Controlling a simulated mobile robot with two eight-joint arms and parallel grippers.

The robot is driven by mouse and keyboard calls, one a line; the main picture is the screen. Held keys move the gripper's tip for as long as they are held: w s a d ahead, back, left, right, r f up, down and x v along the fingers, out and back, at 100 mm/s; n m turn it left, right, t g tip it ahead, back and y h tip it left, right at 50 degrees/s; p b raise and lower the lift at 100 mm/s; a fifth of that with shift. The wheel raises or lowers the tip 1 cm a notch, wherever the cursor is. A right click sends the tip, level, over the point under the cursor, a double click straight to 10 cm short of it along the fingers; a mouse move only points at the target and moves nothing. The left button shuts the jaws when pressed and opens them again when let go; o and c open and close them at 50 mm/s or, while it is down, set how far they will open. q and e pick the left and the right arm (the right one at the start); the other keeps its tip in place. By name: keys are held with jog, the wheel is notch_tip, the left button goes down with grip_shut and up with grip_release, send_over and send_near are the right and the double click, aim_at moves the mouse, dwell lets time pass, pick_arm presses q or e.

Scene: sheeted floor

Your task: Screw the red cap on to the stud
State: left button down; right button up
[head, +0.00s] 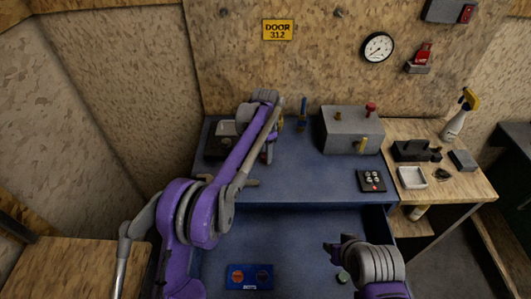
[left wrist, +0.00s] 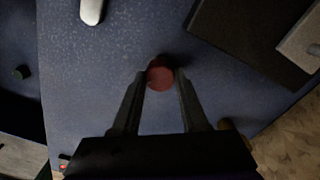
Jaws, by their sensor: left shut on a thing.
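The red cap (left wrist: 160,76) is round and sits between the fingertips of my left gripper (left wrist: 160,83) in the left wrist view. The fingers are shut on its sides, over the blue worktop. In the head view my left gripper (head: 270,150) is at the back left of the worktop, mostly behind its own arm, and the cap is hard to make out. I cannot pick out the stud for certain; anything under the cap is hidden. My right gripper (head: 334,249) is low at the right of the blue surface, away from the cap; its finger gap is unclear.
A dark box (head: 217,150) stands left of the left gripper. A grey box (head: 345,138) with a red knob stands at the back right. A dark button pad (head: 371,181) lies in front of it. A blue panel (head: 250,278) lies near the front. The middle of the worktop (head: 310,175) is clear.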

pick_arm(q)
jog(key=c, duration=1)
grip_release()
grip_shut()
jog(key=m, duration=1.2)
jog(key=o, duration=0.6)
grip_release()
jog(key=shift+o, duration=0.2)
